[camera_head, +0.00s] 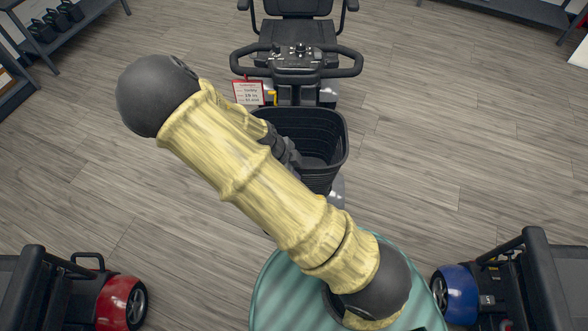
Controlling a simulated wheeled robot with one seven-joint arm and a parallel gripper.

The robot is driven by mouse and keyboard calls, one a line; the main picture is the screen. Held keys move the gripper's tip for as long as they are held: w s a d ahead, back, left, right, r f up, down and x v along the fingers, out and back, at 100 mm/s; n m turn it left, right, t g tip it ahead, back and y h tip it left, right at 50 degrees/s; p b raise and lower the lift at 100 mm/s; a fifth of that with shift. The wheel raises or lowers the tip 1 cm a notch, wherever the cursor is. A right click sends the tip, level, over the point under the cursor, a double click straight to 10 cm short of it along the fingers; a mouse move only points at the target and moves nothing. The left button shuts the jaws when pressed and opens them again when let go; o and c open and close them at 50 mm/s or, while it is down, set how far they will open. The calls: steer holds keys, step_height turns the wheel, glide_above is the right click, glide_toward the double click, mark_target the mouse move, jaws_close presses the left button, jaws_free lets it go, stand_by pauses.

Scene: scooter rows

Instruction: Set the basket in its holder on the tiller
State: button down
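The black basket (330,128) is in front of the scooter's tiller (297,62), just below the handlebar loop in the picture. It looks roughly upright, with its open top facing me. My arm covers its left and near side. My gripper (289,157) is at the basket's left side, mostly hidden behind my yellow arm. I cannot see its fingertips or whether they grasp the basket. The holder on the tiller is hidden behind the basket, so I cannot tell whether the basket is seated in it.
A price tag (248,93) hangs left of the tiller. The scooter's seat (297,32) is behind it. A red-wheeled scooter (122,302) is at lower left and a blue-wheeled one (456,294) at lower right. Shelves (75,35) line the upper left. Open floor lies on both sides.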

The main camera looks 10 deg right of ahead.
steer(key=shift+w, duration=0.15)
steer(key=shift+w+d+f+b, duration=0.25)
steer(key=shift+w+b, duration=0.2)
steer(key=shift+w, duration=0.25)
steer(key=shift+w+d+f+b, duration=0.15)
steer(key=shift+w+f+b, duration=0.3)
steer(key=shift+w, duration=0.25)
steer(key=shift+w+d+f+b, duration=0.25)
steer(key=shift+w+b, duration=0.2)
steer(key=shift+w, duration=0.25)
steer(key=shift+f, duration=0.15)
steer(key=shift+w+f+b, duration=0.2)
steer(key=shift+f+b, duration=0.9)
steer(key=shift+f, duration=0.9)
steer(key=c, duration=1.6)
jaws_free()
steer(key=shift+o, duration=0.2)
steer(key=shift+a, duration=0.1)
